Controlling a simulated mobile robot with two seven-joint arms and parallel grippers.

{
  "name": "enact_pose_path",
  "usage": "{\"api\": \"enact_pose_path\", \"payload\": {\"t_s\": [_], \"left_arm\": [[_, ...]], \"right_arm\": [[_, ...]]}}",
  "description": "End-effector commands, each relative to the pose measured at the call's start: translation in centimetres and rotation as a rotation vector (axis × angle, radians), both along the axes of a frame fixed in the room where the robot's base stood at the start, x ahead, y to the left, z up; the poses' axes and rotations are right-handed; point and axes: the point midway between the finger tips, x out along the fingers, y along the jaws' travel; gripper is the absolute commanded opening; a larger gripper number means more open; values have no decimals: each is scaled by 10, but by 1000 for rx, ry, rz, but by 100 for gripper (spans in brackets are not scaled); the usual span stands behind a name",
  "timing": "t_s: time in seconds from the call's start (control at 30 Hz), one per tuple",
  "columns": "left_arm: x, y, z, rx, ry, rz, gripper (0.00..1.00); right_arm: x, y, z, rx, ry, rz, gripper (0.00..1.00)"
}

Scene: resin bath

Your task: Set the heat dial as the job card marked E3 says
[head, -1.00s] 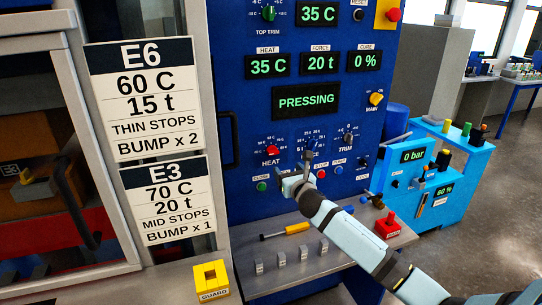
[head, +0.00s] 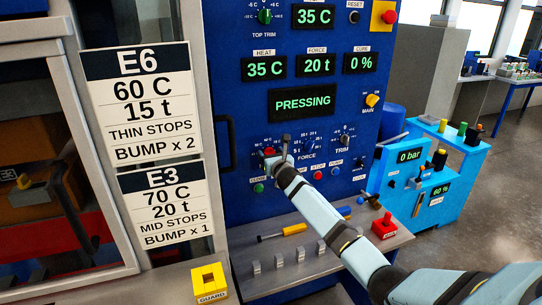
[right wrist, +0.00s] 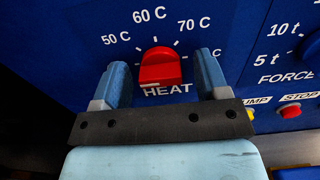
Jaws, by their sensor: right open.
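The job card marked E3 (head: 130,182) reads 70 C, 20 t, MID STOPS, BUMP x 1. The red heat dial (right wrist: 160,68) is above the word HEAT in the right wrist view, with 50 C, 60 C and 70 C around it and another mark partly hidden at right. I cannot clearly tell where its pointer is set. In the head view the dial (head: 269,152) is partly behind my gripper. My right gripper (head: 278,150) is open, its fingers (right wrist: 164,85) on either side of the dial with gaps. The HEAT display (head: 264,67) reads 35 C. My left gripper is out of view.
The FORCE dial (head: 308,145) and TRIM dial (head: 345,140) are to the right. Push buttons, including STOP (head: 318,175), sit below. A shelf (head: 300,245) with a yellow-handled tool (head: 290,230) juts out underneath. Card E6 (head: 140,105) hangs above E3.

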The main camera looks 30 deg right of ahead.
Motion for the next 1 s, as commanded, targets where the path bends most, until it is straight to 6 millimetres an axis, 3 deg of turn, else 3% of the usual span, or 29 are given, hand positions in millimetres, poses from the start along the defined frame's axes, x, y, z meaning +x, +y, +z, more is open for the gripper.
{"api": "enact_pose_path", "payload": {"t_s": [0.1, 0.3, 0.67, 1.0], "left_arm": [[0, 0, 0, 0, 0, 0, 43], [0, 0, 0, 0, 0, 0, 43], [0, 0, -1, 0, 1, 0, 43], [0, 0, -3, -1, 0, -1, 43]], "right_arm": [[0, 0, 0, 0, 0, 0, 66], [0, 0, 0, 0, 0, 0, 20], [-1, 0, -1, 42, -9, 0, 19], [-1, 0, -1, 263, -62, 0, 19]]}}
